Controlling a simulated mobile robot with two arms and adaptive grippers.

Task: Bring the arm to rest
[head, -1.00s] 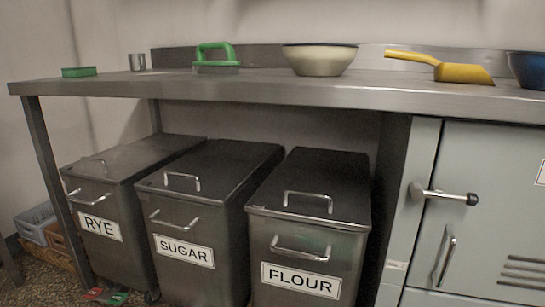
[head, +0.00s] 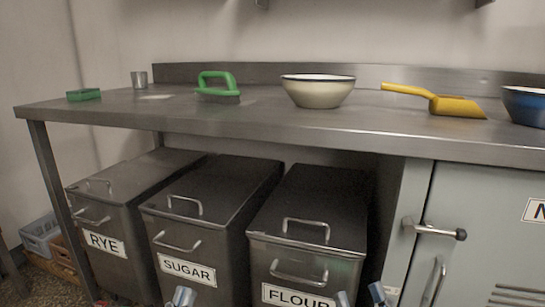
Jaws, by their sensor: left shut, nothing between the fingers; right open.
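My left gripper (head: 183,297) shows only its tips at the bottom edge of the head view, in front of the sugar bin (head: 215,187). It is shut and empty. My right gripper (head: 360,297) shows two separated fingertips at the bottom edge, by the right side of the flour bin (head: 310,207). It is open, with nothing seen between the fingers. Both arms are otherwise below the picture, so their pose is hidden.
The steel counter (head: 270,122) holds a green tray (head: 83,95), metal cup (head: 139,80), green-handled brush (head: 218,87), cream bowl (head: 318,91), yellow scoop (head: 445,103) and blue bowl (head: 525,106). Below stand the rye bin (head: 125,190) and a grey-green cabinet (head: 480,225).

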